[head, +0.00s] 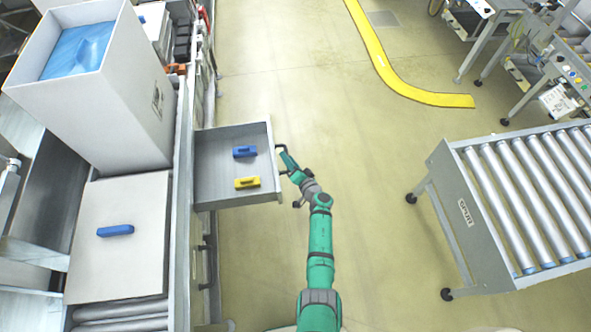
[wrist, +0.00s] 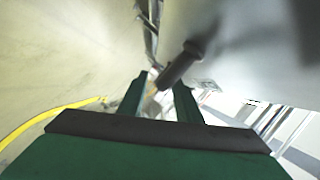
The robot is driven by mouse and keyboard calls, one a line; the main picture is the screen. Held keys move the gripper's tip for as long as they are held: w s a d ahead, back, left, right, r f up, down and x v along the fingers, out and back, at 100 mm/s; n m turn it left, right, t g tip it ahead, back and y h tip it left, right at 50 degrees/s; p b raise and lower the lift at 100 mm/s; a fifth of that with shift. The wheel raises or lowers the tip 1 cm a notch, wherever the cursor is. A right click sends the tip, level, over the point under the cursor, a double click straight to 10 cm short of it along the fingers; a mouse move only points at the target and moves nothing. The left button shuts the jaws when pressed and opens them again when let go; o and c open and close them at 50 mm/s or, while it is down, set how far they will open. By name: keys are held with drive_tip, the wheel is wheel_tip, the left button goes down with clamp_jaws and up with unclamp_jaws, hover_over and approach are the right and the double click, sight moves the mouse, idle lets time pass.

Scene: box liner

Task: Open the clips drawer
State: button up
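The clips drawer (head: 222,202) is a grey drawer pulled well out from the workbench in the head view. A blue clip (head: 244,151) and a yellow clip (head: 247,183) lie in it. Its dark bar handle (head: 282,173) is on the right front face; the handle also shows in the wrist view (wrist: 181,64). My gripper (head: 284,153) is at the handle. In the wrist view its two green fingers (wrist: 160,82) are spread apart, with the handle's end near or between the tips. Contact cannot be made out.
A tall white box with a blue liner (head: 82,48) and a closed box (head: 122,260) with a blue clip on its lid stand left on the bench. A roller conveyor (head: 515,200) stands at the right. The floor between is clear.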

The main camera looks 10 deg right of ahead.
drive_tip(key=v, duration=0.9)
idle(0.5)
